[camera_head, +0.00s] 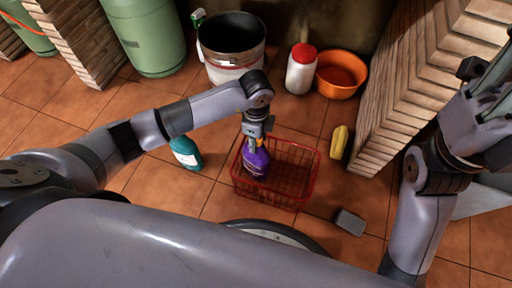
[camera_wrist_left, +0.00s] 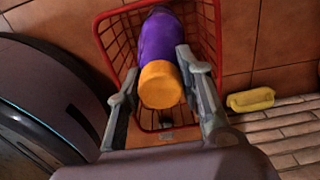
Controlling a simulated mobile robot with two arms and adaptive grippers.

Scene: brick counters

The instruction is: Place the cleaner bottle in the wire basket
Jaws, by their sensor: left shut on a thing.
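The cleaner bottle (camera_head: 256,163) is purple with an orange cap, which shows large in the left wrist view (camera_wrist_left: 161,85). It is roughly upright within the left part of the red wire basket (camera_head: 301,187); I cannot tell whether its base touches the basket floor. The basket stands on the tiles and also shows in the left wrist view (camera_wrist_left: 104,38). My left gripper (camera_head: 257,139) is shut on the bottle near its cap, with one finger on each side in the left wrist view (camera_wrist_left: 158,88). My right gripper (camera_head: 489,95) is raised at the far right, away from the basket; its finger opening is unclear.
Behind are a bucket (camera_head: 232,68), a white red-capped bottle (camera_head: 300,73) and an orange bowl (camera_head: 341,84). A brick counter (camera_head: 410,75) rises at right.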

